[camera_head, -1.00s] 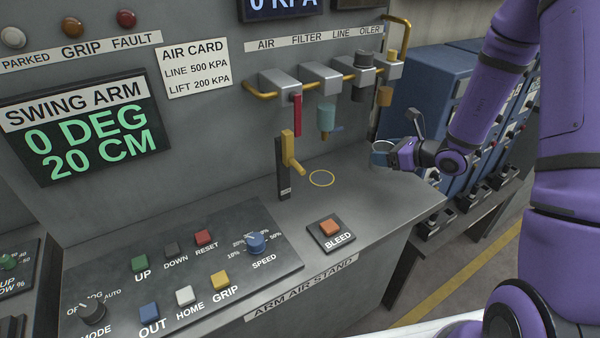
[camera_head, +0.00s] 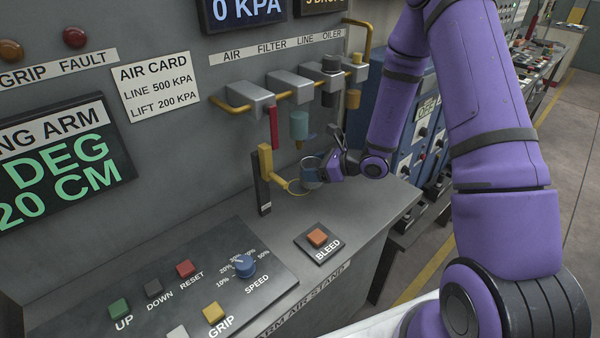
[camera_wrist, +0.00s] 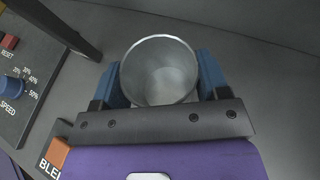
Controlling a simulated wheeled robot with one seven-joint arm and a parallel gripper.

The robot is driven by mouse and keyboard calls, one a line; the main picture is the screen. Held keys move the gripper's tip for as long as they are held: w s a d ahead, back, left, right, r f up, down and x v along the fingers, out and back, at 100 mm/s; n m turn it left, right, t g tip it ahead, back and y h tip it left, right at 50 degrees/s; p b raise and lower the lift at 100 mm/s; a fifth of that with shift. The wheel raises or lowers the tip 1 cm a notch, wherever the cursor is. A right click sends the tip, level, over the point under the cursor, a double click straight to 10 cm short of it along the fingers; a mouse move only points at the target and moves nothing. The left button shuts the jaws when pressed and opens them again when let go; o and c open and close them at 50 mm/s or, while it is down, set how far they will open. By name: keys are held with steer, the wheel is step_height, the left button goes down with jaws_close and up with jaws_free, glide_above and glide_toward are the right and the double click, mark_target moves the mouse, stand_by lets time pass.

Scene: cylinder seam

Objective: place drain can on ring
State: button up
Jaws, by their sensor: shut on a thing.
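The drain can (camera_head: 311,174) is a small grey-blue open-topped cup. My gripper (camera_head: 318,167) is shut on it and holds it upright, from the right in the head view. In the wrist view the can (camera_wrist: 160,72) sits between the two blue fingers of my gripper (camera_wrist: 160,80), and its inside looks empty. The can covers the ring's right part in the head view. I cannot tell whether the can's base touches the top. The ring does not show in the wrist view.
The filter bowl (camera_head: 299,125) and a red handle (camera_head: 273,128) hang above and behind. The BLEED button (camera_head: 318,237) is in front. The stand top (camera_head: 375,215) is clear to the right.

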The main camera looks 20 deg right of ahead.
mark_target(300, 187)
steer(key=x, duration=0.2)
steer(key=f+x, duration=0.1)
steer(key=x, duration=0.1)
steer(key=shift+a, duration=0.1)
steer(key=shift+w+f, duration=0.15)
steer(key=shift+f, duration=0.15)
steer(key=o, duration=1)
